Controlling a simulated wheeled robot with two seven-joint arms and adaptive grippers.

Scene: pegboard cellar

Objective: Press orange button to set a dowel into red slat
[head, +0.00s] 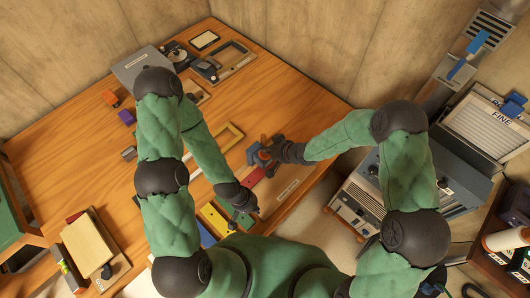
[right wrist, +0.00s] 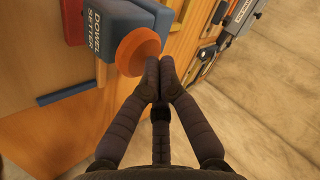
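The dowel setter (right wrist: 105,22) is a dark blue block with white lettering, in the upper left of the right wrist view. Its orange button (right wrist: 138,52) is a round cap on the near side. My right gripper (right wrist: 160,68) is shut and empty, with its fingertips right beside the button's edge; I cannot tell whether they touch it. In the head view the right gripper (head: 268,155) is at the setter, mostly covering it. A red slat (right wrist: 72,22) shows beside the setter, and in the head view (head: 252,177) just below it. My left gripper (head: 244,201) is low over the colored slats; its fingers are unclear.
A blue bar (right wrist: 70,92) lies near the setter. A yellow slat (head: 212,219) lies by the left gripper. A yellow tray (head: 222,142) and small blocks sit on the wooden bench (head: 80,148). Grey cabinets (head: 358,205) stand to the right.

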